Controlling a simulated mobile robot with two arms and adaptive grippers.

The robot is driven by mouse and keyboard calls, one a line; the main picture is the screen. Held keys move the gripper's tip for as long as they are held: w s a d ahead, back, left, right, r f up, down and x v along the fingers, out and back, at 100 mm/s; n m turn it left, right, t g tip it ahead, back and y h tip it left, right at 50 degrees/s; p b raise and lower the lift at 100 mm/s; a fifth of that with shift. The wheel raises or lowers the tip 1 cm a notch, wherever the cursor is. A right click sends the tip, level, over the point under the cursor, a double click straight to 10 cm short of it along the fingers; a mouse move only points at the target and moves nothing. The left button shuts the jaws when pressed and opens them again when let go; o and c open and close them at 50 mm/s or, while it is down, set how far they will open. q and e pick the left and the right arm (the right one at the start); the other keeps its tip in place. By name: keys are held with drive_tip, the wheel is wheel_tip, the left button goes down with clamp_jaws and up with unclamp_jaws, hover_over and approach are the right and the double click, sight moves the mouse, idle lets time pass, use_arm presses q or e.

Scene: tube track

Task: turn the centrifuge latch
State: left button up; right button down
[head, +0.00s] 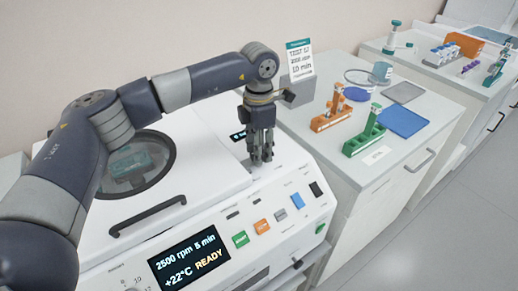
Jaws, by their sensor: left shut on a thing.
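The white centrifuge (208,201) fills the lower left, with a round window (137,166) in its lid and a dark handle bar (147,215) at the lid's front. Its screen (188,259) reads 2500 rpm 5 min, +22°C READY. My left gripper (262,156) points down at the right part of the centrifuge top and is shut on the latch there. The fingers hide nearly all of the latch, so its angle cannot be told. My right gripper is not in view.
Green (240,239), orange (262,226) and blue (298,201) buttons line the front panel. A card (299,60) stands behind the gripper. On the right bench are an orange rack (331,119), a green rack (362,141) and a blue mat (405,122). The floor at right is clear.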

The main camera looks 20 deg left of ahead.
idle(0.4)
use_arm(q)
drive_tip(key=o, duration=1.1)
drive_tip(key=shift+c, duration=0.2)
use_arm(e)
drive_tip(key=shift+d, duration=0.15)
use_arm(q)
drive_tip(key=shift+r, duration=0.15)
wheel_tip(320, 180, up, 12)
